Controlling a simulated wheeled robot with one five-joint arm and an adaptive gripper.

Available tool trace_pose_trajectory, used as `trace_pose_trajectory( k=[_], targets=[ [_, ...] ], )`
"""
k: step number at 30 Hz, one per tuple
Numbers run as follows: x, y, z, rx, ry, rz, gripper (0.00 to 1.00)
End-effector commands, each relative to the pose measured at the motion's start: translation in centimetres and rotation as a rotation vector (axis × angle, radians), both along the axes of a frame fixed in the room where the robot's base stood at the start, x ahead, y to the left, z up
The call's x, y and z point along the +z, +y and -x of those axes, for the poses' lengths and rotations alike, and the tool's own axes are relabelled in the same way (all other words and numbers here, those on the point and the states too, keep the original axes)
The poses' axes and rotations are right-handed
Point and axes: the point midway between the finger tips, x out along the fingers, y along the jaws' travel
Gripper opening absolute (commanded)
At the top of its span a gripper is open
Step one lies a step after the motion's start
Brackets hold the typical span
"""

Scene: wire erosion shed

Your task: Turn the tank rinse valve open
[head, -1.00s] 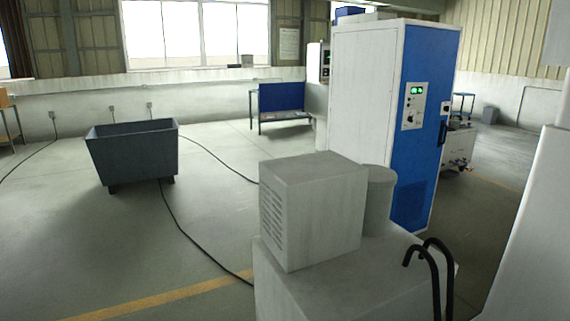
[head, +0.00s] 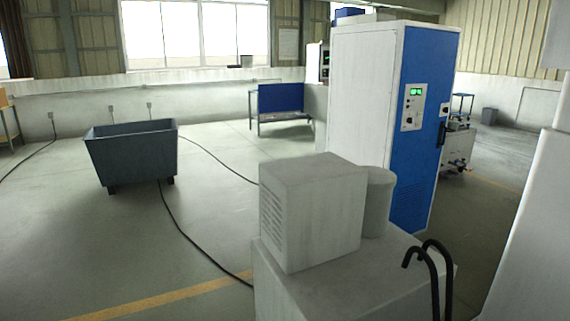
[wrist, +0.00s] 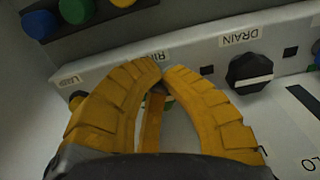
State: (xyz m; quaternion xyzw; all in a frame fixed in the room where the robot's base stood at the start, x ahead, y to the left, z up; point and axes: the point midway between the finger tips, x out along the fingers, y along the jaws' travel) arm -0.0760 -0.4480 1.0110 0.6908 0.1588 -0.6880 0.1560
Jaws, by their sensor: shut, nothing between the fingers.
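In the wrist view, my gripper (wrist: 163,76) has yellow ridged fingers that meet at their tips over a pale panel. The head view shows neither the valve nor my gripper.
A black drain knob (wrist: 252,74) with a white bar sits to the right, under a "DRAIN" label (wrist: 241,35). A blue-white cabinet (head: 424,125) and grey bin (head: 132,152) stand on the floor.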

Motion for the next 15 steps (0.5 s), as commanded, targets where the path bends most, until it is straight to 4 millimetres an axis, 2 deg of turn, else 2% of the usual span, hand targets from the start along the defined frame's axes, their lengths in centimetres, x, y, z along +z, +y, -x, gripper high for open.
trace_pose_trajectory(
  k=[15],
  targets=[
    [-0.12, -1.07, -0.43, 0.002, 0.001, 0.004, 0.0]
  ],
)
